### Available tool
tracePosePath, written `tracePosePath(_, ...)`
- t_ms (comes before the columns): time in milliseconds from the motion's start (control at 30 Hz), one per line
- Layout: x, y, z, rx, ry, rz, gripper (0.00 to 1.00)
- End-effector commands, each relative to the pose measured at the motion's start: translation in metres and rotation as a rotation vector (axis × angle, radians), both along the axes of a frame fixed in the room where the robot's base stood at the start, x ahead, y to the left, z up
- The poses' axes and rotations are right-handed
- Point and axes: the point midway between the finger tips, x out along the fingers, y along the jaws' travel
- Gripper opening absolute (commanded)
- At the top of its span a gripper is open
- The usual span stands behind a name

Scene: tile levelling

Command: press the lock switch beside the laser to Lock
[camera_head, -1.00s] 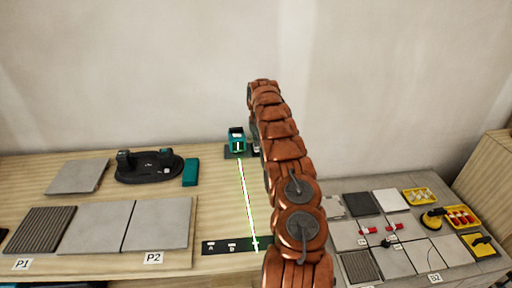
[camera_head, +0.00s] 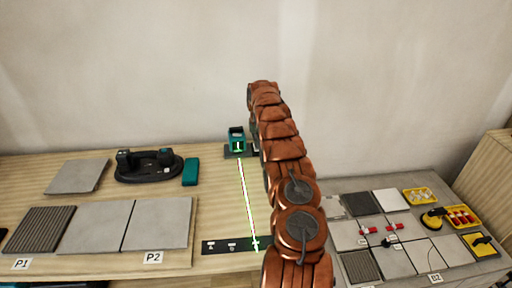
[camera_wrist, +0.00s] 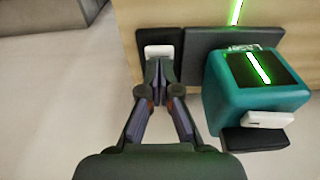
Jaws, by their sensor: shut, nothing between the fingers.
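The teal laser (camera_head: 237,138) stands at the back of the wooden table with a green line on its face. In the wrist view the laser (camera_wrist: 258,85) is at the right. A white rocker switch (camera_wrist: 159,51) on a dark plate is beside it, to its left in the wrist view. My gripper (camera_wrist: 158,66) is shut and empty, its fingertips at the near edge of the switch. I cannot tell whether they touch it. The fingers hide part of the switch plate. In the head view my arm hides the gripper.
A green beam (camera_head: 248,200) runs from the laser across the table to a black marked strip (camera_head: 222,246). A black double-handled tool (camera_head: 150,166), a teal block (camera_head: 190,172) and grey tiles (camera_head: 158,224) lie to the left. A lower tiled surface (camera_head: 408,258) is at the right.

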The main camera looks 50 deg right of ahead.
Motion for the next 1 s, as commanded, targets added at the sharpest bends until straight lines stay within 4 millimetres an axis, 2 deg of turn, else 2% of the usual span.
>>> tracePosePath(1000, 0.000, 0.000, -0.015, -0.001, -0.001, 0.001, 0.00)
